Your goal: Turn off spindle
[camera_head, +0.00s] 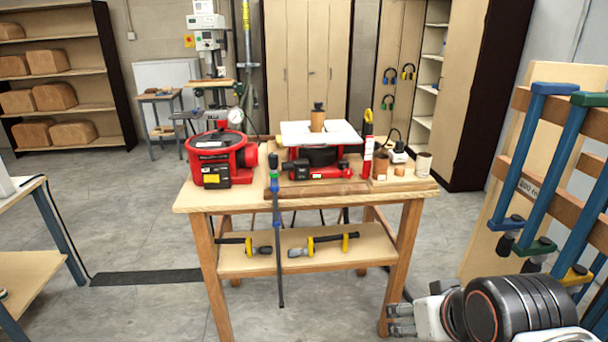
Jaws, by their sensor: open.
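A spindle machine stands on the wooden workbench (405,208), with a red and black base (312,163) and a white top plate (295,131). A brown upright spindle (317,122) with a dark cap rises from the plate. A black and yellow switch or label on the base front is too small to read, so I cannot tell whether the spindle is turning. My gripper (399,320) is at the lower right, in front of and below the bench's right side. It is open, empty and well apart from the machine.
A red machine (222,158) with a gauge sits left on the bench. Small cups (423,165) stand at its right end. A long clamp (278,240) hangs off the front edge. Blue clamps (535,155) hang on a rack at right.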

